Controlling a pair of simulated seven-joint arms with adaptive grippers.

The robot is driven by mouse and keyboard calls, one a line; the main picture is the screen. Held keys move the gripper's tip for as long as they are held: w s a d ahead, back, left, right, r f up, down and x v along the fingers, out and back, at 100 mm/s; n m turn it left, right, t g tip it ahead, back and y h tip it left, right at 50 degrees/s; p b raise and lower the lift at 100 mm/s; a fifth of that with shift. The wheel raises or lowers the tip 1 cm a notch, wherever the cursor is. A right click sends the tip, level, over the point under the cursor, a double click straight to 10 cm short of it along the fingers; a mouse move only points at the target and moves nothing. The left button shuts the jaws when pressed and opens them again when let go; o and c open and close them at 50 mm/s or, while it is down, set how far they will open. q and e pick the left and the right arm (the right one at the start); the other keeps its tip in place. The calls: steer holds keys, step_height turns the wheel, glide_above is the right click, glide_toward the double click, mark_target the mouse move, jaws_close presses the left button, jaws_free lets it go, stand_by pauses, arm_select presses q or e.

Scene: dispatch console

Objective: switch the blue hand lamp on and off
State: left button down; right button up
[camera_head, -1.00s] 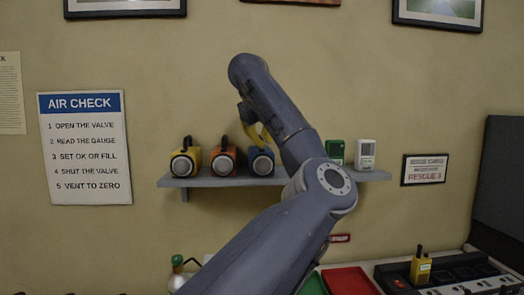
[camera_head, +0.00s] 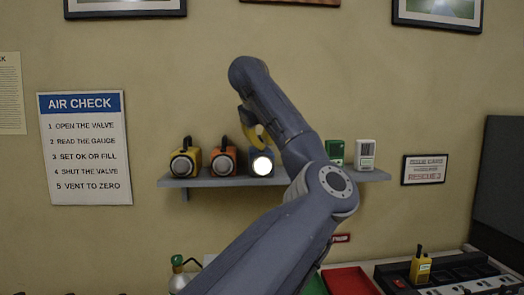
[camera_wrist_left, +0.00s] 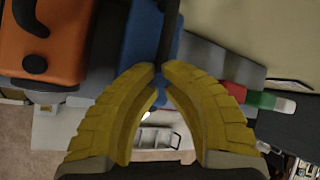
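The blue hand lamp (camera_head: 256,154) stands on the wall shelf, its round front glowing bright white. It has a dark handle and is partly hidden by my arm. In the left wrist view the blue body (camera_wrist_left: 142,38) and dark handle (camera_wrist_left: 172,25) lie just beyond the fingertips. My left gripper (camera_head: 263,141) is at the top of the lamp; its yellow fingers (camera_wrist_left: 160,72) come together at the tips, with nothing clearly held between them. Whether the tips touch the lamp or its switch cannot be told. My right gripper is out of view.
An orange lamp (camera_head: 223,160) stands close left of the blue one, then a yellow lamp (camera_head: 184,162). A red tray (camera_head: 350,281) lies below.

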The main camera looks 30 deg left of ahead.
arm_select(q)
steer(key=shift+a, duration=0.1)
steer(key=shift+a+r, duration=0.1)
steer(key=shift+r, duration=0.6)
steer(key=shift+r, duration=0.15)
steer(key=shift+r, duration=2.4)
